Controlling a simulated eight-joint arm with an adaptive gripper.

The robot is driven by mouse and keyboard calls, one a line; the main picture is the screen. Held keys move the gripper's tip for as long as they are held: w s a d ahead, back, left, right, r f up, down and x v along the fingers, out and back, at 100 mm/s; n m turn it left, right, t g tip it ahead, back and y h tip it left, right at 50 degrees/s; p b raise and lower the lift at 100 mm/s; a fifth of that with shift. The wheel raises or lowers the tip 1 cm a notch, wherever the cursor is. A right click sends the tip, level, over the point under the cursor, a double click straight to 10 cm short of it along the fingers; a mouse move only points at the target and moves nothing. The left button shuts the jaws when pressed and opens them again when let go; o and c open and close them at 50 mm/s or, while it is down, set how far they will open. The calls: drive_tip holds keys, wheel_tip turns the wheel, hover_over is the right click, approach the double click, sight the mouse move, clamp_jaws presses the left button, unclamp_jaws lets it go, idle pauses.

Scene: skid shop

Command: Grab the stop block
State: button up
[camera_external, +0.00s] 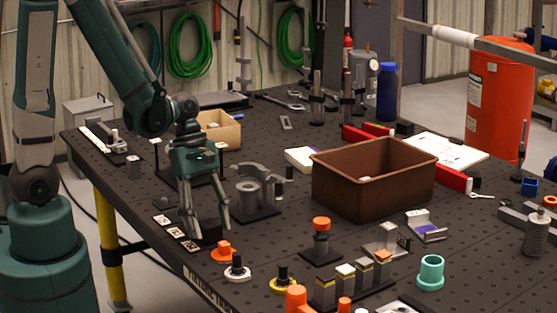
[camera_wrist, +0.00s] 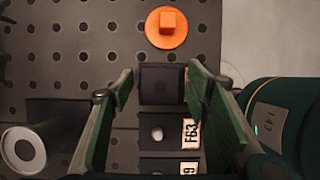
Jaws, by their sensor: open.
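My gripper (camera_external: 208,230) points down over the near left part of the perforated dark table, its fingers open. The wrist view shows the gripper (camera_wrist: 160,88) with a finger on either side of a dark square block (camera_wrist: 162,82). This block may be the stop block; I cannot confirm it by any label. It sits on the table in a row with label plates (camera_wrist: 191,134). In the external view the dark block (camera_external: 209,229) is partly hidden by the fingers. I cannot tell whether either finger touches it.
An orange round piece with a square knob (camera_wrist: 167,27) stands just beyond the block; it also shows in the external view (camera_external: 223,251). A grey cylinder fixture (camera_external: 250,192) is close by. A brown bin (camera_external: 372,180) stands mid-table. Small knobbed parts crowd the front.

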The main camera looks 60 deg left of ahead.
sight(209, 223)
idle(0.3)
drive_tip(key=c, duration=1.2)
drive_tip(key=shift+r, duration=0.15)
drive_tip(key=shift+r+p, duration=0.95)
drive_tip(key=shift+r, duration=3.9)
